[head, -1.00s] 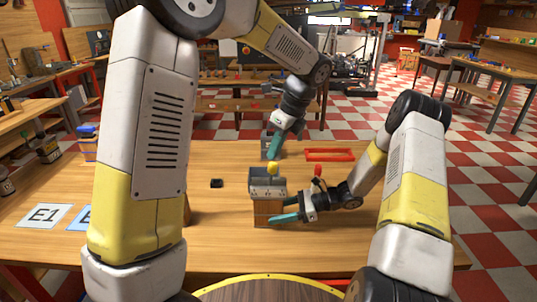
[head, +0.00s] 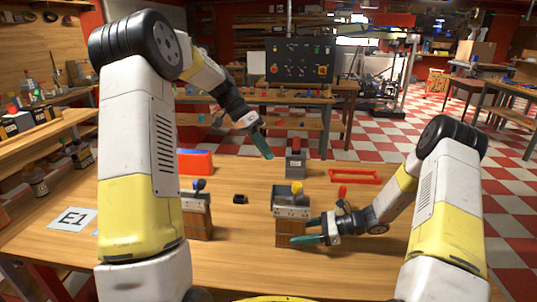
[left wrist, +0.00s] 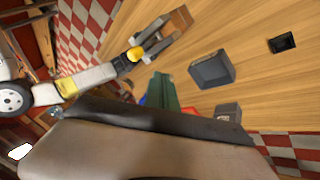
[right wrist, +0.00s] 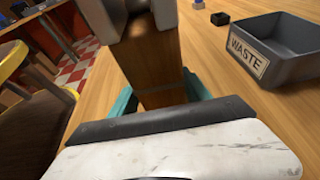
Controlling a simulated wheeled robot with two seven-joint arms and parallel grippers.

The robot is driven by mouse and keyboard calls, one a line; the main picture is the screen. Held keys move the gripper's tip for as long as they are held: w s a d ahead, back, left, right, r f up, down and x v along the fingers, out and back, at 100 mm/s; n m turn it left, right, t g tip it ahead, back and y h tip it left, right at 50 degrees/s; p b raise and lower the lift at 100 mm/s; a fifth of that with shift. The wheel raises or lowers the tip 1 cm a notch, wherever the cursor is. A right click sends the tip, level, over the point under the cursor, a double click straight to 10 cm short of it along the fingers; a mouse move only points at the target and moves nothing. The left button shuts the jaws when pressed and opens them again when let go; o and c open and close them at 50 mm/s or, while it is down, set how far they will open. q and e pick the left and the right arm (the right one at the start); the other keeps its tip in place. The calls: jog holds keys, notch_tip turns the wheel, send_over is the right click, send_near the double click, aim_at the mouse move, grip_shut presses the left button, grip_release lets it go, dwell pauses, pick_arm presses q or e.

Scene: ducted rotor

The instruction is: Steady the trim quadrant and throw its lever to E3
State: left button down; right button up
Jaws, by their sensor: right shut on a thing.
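The trim quadrant (head: 291,232) is a wooden block with a grey slotted top, standing upright on the table. Its lever has a yellow knob (head: 297,187), which also shows in the left wrist view (left wrist: 135,54). My right gripper (head: 308,231) is shut on the wooden base, one teal finger on each side; the right wrist view shows the wood (right wrist: 152,68) between them. My left gripper (head: 266,153) is raised behind and left of the knob, apart from it. Its teal fingers look together and empty in the left wrist view (left wrist: 162,92). The quadrant's markings are too small to read.
A similar blue-knobbed unit (head: 197,212) stands left, partly behind my left arm. A red-topped grey unit (head: 296,163) and red frame (head: 355,177) lie behind. A grey WASTE bin (right wrist: 262,65) is near the quadrant. A small black tray (head: 240,199) and E1 card (head: 73,219) lie left.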

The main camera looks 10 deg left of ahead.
aim_at(294, 197)
pick_arm(q)
jog(key=s+d+f, duration=0.1)
jog(key=d+f, duration=0.1)
jog(key=s+d+f, duration=0.1)
jog(key=d+f, duration=0.2)
jog(key=f, duration=0.1)
jog(key=shift+s+d, duration=0.4)
jog(key=shift+s+d+f, duration=0.15)
jog(key=shift+s+d, duration=0.25)
jog(key=shift+d, duration=0.1)
jog(key=shift+s+d+y, duration=0.1)
jog(key=shift+d+y, duration=1)
jog(key=shift+d, duration=0.1)
jog(key=shift+d+y, duration=0.65)
jog(key=shift+y, duration=0.05)
jog(key=shift+d, duration=0.55)
jog(key=shift+a, duration=0.15)
